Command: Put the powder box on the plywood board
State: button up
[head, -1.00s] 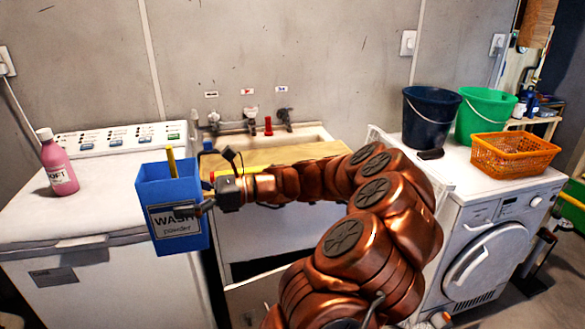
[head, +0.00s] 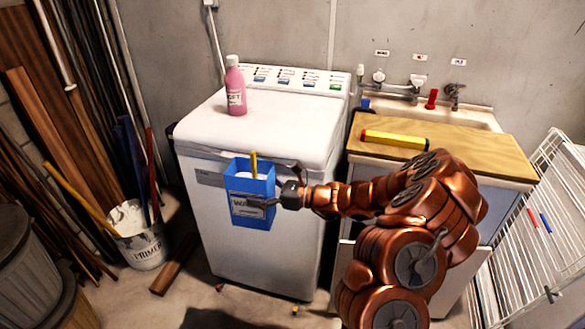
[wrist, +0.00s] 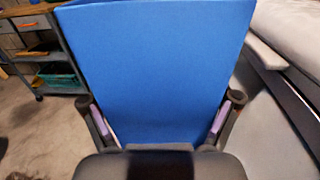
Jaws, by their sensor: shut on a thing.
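The powder box (head: 239,187) is blue and open-topped, with a "WASH" label and a yellow stick-like thing standing in it. My gripper (head: 268,203) is shut on the box and holds it upright in the air in front of the white top-loading washer. In the wrist view the box's blue side (wrist: 155,75) fills the middle between my two fingers (wrist: 163,118). The plywood board (head: 475,150) lies over the front of the sink, to the right of the washer. A yellow and red bar-shaped thing (head: 394,139) lies on its left part. My arm hides some of the board's front edge.
A pink bottle (head: 236,88) stands on the washer (head: 185,128). A red object (head: 432,99) stands on the sink's back edge by the taps. A white wire rack (head: 540,215) leans at the right. A primer bucket (head: 138,240) with sticks is on the floor at left.

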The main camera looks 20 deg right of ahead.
aim_at(488, 152)
jog(key=u, duration=1.4)
jog(key=k, duration=1.35)
jog(key=z, duration=2)
